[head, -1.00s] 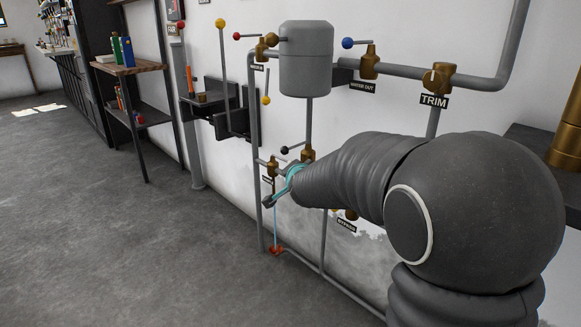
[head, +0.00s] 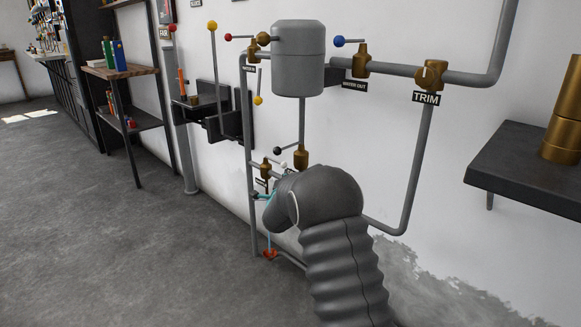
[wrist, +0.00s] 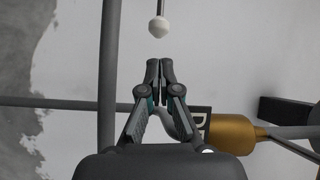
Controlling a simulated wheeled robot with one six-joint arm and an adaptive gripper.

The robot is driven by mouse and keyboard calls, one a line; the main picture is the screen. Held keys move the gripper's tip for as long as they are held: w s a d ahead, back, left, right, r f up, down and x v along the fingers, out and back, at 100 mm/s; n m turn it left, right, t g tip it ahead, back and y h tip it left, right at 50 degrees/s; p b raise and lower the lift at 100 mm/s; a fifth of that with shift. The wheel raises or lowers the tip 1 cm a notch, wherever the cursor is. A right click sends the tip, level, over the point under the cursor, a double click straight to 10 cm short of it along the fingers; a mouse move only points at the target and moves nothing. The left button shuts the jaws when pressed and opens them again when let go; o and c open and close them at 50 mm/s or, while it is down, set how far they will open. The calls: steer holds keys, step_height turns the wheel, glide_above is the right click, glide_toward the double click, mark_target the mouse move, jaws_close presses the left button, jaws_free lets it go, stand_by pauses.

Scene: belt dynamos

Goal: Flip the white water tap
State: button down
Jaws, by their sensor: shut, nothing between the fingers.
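The white water tap's round knob (wrist: 158,27) is near the top of the wrist view, on a thin rod that runs out of the frame. A small white knob (head: 284,165) also shows in the head view, just above my arm, beside a brass valve body (head: 301,158). My gripper (wrist: 160,68) is shut and empty, its fingertips just below the knob in the picture with a visible gap. In the head view my gripper (head: 262,195) is mostly hidden behind my arm. The lower valves are partly hidden there too.
A grey tank (head: 298,58) hangs above on the pipework. Red, blue and black-knobbed levers stand close by, with a yellow knob (head: 258,100) hanging left of the tank. A dark shelf (head: 520,165) juts out at right. The floor at left is clear.

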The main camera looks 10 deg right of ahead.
mark_target(275, 161)
steer(key=x, duration=0.6)
steer(key=shift+w+d, duration=0.1)
steer(key=shift+w, duration=0.15)
steer(key=shift+s, duration=0.1)
